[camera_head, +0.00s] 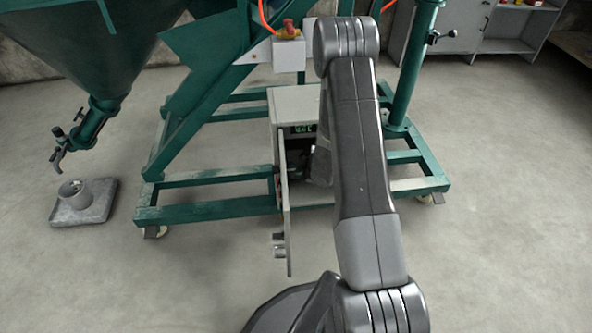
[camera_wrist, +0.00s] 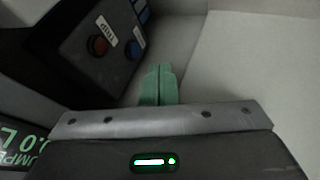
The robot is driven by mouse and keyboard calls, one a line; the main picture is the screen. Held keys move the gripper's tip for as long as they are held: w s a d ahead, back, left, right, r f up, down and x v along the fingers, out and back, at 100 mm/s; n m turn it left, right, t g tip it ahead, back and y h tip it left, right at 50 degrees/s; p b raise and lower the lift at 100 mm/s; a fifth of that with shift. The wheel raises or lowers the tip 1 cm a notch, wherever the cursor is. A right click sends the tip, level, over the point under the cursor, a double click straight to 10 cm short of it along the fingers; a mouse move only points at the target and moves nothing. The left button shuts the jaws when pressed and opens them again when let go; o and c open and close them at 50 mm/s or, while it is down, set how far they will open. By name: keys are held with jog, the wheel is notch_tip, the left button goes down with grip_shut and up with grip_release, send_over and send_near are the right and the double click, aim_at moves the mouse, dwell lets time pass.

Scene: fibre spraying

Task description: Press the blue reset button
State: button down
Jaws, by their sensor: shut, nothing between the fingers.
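In the wrist view, a dark panel has a blue button (camera_wrist: 133,49) and, to its left, a red button (camera_wrist: 97,45), each with a white label whose text is upside down. Another blue part (camera_wrist: 140,8) shows at the top edge; I cannot tell what it is. My gripper (camera_wrist: 160,72) shows as two green fingers, shut together and empty. The fingertips appear below and right of the blue button, apart from it in the picture. In the head view my arm hides much of the control box (camera_head: 296,100), and the buttons cannot be made out.
The control box's door (camera_head: 286,225) stands open towards me. A green display (camera_head: 303,128) is lit inside. A green wheeled frame (camera_head: 215,208) surrounds the box. A grey tray (camera_head: 85,203) with a cup lies on the floor at left. Open floor lies to the right.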

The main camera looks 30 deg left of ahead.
jog(key=p+v, duration=0.1)
jog(key=v, duration=0.4)
jog(key=shift+d, duration=0.1)
